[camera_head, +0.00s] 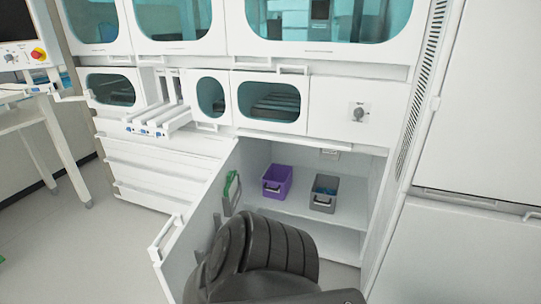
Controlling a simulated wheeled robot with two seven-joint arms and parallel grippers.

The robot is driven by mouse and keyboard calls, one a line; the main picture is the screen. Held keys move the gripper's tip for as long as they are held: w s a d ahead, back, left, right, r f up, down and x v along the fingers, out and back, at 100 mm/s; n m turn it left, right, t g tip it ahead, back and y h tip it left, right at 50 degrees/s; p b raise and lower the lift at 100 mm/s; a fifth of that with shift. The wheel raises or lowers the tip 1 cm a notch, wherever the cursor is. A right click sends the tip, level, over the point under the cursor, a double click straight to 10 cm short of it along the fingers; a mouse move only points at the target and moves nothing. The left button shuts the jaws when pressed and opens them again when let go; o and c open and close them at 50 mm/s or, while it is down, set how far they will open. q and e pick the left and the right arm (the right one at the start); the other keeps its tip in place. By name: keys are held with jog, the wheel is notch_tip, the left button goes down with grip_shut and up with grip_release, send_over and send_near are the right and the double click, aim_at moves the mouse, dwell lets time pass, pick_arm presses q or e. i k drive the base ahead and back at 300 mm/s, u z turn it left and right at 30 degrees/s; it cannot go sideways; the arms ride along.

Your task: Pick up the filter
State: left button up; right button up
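I cannot clearly make out a filter. A purple bin (277,182) and a grey bin (324,193) stand side by side on the shelf of an open lower cabinet, and each holds small light items too small to name. A green object (231,190) hangs at the inner side of the open cabinet door. A dark ribbed part of my own body fills the bottom centre and hides part of the cabinet floor and door. No fingers of either gripper can be seen.
The white cabinet door (195,240) stands open toward me, with a handle on its outer edge. White rails (160,118) jut out at the left of the work unit. A side table with a red button (38,54) stands far left.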

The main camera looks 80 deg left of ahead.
aim_at(232, 185)
jog(key=u, duration=0.15)
jog(key=i, duration=0.2)
jog(key=u, duration=3)
jog(key=i, duration=0.5)
jog(key=u, duration=0.55)
jog(key=k, duration=1.35)
jog(key=u, duration=1.2)
jog(key=i, duration=1.1)
jog(key=z, duration=0.7)
jog(key=i, duration=0.35)
jog(key=z, duration=0.35)
